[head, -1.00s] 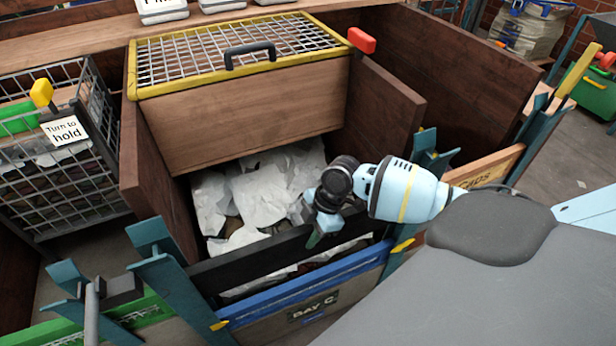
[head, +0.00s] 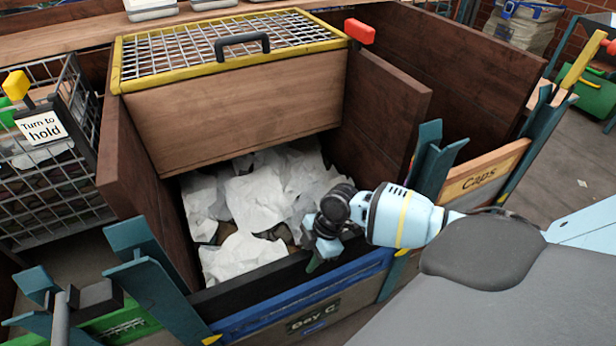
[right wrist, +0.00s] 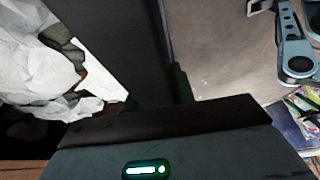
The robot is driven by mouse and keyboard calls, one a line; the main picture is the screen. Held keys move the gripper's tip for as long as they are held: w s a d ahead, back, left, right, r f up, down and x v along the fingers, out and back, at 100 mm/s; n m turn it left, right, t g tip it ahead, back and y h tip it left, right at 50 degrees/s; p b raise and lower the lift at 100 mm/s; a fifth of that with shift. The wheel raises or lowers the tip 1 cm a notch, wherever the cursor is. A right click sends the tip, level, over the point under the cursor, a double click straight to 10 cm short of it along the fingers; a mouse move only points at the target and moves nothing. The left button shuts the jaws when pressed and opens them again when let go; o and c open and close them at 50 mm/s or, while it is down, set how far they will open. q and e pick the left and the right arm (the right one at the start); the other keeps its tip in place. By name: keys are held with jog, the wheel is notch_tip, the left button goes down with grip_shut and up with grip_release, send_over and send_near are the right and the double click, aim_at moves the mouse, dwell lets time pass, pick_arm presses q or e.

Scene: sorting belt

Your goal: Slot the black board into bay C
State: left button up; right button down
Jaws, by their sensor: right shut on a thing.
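The black board (head: 245,288) spans the front of bay C, just above the blue front panel (head: 290,302) with its "Bay C" label (head: 313,318). Its left end is close to the left teal post (head: 150,285); its right part is partly hidden by my gripper. I cannot tell whether its ends sit in the post slots. My right gripper (head: 314,262) is shut on the board's upper edge, right of its middle. In the right wrist view the board (right wrist: 105,45) runs up from the gripper. My left gripper is not in view.
White crumpled paper (head: 256,200) lies inside the bay. Brown side walls (head: 385,115) and a mesh lid with yellow frame (head: 120,75) bound it. The right teal post (head: 430,165) stands close to my right forearm. A wire cage (head: 60,200) is at left.

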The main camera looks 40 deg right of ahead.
notch_tip(320, 180, down, 3)
jog(key=shift+w+r+b, duration=0.1)
jog(key=shift+r+b, duration=0.05)
jog(key=shift+b, duration=0.65)
jog(key=shift+f, duration=0.3)
pick_arm(q)
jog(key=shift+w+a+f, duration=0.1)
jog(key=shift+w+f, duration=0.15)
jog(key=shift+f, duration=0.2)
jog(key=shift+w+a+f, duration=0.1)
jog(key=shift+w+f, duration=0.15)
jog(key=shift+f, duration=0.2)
jog(key=shift+b, duration=0.3)
pick_arm(e)
jog(key=shift+f, duration=0.1)
